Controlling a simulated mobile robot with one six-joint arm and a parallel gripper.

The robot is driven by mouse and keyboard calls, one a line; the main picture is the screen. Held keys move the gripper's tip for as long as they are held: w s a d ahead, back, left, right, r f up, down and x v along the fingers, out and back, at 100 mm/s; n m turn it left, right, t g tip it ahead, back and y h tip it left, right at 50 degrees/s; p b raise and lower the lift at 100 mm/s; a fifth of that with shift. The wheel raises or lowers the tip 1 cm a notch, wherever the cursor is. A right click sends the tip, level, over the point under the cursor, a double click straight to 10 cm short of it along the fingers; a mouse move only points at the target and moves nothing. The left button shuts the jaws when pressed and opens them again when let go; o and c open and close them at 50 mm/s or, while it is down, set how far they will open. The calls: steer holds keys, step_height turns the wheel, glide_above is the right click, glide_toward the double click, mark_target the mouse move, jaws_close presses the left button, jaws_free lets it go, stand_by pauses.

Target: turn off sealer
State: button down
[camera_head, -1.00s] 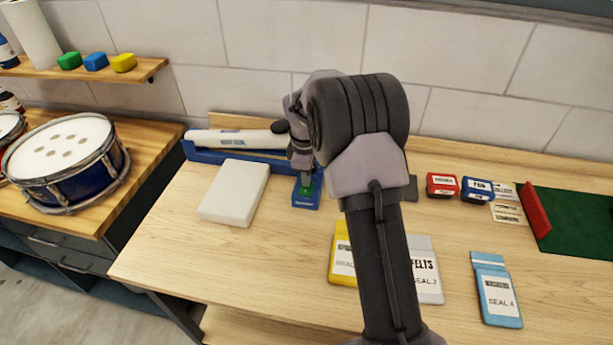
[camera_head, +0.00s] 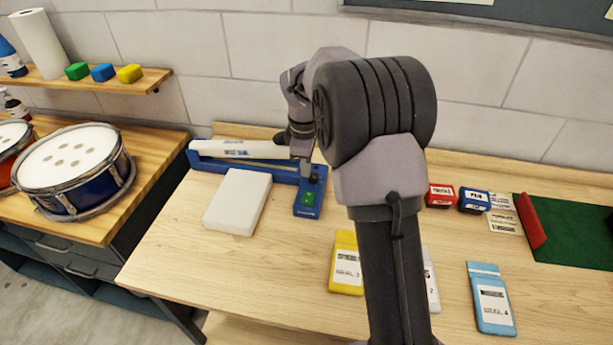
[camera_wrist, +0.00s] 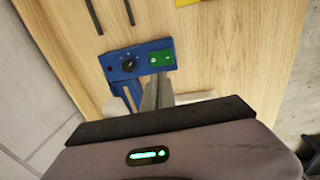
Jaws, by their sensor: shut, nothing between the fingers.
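The sealer (camera_head: 290,177) is a long blue unit with a white bar (camera_head: 235,149) along its back, near the wall. Its control end carries a green switch (camera_head: 308,198), with a black dial (camera_wrist: 128,65) beside the switch in the wrist view. The switch also shows green in the wrist view (camera_wrist: 161,58). My gripper (camera_wrist: 160,82) is shut and empty, its tips pointing at the control end close to the switch. In the head view the gripper tips are just behind the switch, partly hidden by my wrist; contact cannot be told.
A white block (camera_head: 238,201) lies in front of the sealer. A yellow packet (camera_head: 346,265) and a blue packet (camera_head: 491,300) lie at the front. Red (camera_head: 440,195) and blue (camera_head: 473,201) boxes stand at right. A drum (camera_head: 74,172) stands on the left bench.

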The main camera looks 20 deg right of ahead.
step_height(320, 180, up, 7)
steer(key=p, duration=0.2)
steer(key=shift+s+a+r, duration=0.15)
steer(key=shift+s+a, duration=0.1)
steer(key=shift+s, duration=0.15)
steer(key=s+a+r+m+t+b, duration=0.25)
steer(key=s+a+r+m, duration=0.3)
steer(key=s, duration=0.35)
steer(key=s+a+f+m+y+b, duration=0.1)
steer(key=s+a+m, duration=0.1)
steer(key=s, duration=0.5)
steer(key=s+a+f+m+t+y+b, duration=0.1)
steer(key=s+a+f+m+b, duration=0.1)
steer(key=s, duration=0.5)
steer(key=s+a+f+m+t+b, duration=0.1)
steer(key=s+a+f+m+b, duration=0.1)
steer(key=s+a+m, duration=0.2)
steer(key=s+m, duration=0.2)
steer(key=s, duration=0.1)
steer(key=shift+s+y, duration=0.3)
steer(key=shift+y, duration=0.1)
